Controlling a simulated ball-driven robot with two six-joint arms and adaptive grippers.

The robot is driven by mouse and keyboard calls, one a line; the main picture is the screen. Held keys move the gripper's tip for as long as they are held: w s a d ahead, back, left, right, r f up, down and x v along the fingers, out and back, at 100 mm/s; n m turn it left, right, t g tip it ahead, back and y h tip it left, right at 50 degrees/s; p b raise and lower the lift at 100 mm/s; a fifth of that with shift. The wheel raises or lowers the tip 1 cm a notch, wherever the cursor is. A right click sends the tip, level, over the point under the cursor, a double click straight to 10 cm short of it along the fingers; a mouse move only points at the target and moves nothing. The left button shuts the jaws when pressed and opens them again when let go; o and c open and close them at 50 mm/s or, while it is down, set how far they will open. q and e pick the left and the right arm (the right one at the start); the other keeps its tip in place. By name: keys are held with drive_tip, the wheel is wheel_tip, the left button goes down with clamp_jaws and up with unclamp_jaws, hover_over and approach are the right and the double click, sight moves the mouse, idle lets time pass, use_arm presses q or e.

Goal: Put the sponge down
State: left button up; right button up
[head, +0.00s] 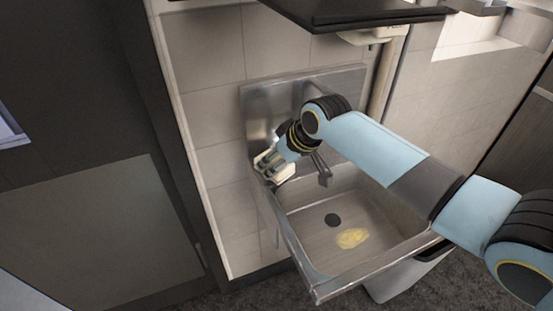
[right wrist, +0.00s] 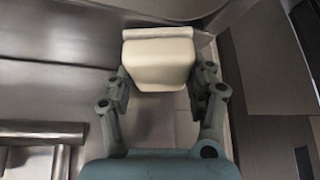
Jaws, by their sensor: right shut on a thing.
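My right gripper (head: 272,166) is at the back left corner of the metal sink (head: 305,218), left of the faucet (head: 322,168). It is shut on a pale cream block, which I take to be the sponge (right wrist: 159,66). In the right wrist view the block sits between the two fingers, with a thin ledge along its far side. In the head view the fingers partly hide it, and I cannot tell if it touches the sink rim. My left gripper is not in view.
A flat yellow piece (head: 351,238) lies in the basin near the dark drain (head: 332,220). A metal backsplash and tiled wall (head: 212,120) stand behind. A dark shelf (head: 350,12) juts out above. The basin floor is otherwise clear.

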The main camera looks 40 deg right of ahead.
drive_tip(key=shift+w+f, duration=0.1)
drive_tip(key=shift+w, duration=0.05)
drive_tip(key=shift+f, duration=0.15)
drive_tip(key=o, duration=1)
drive_tip(key=shift+r, duration=0.2)
drive_tip(key=v, duration=1.2)
drive_tip(key=shift+d+p, duration=0.1)
drive_tip(key=shift+p, duration=0.3)
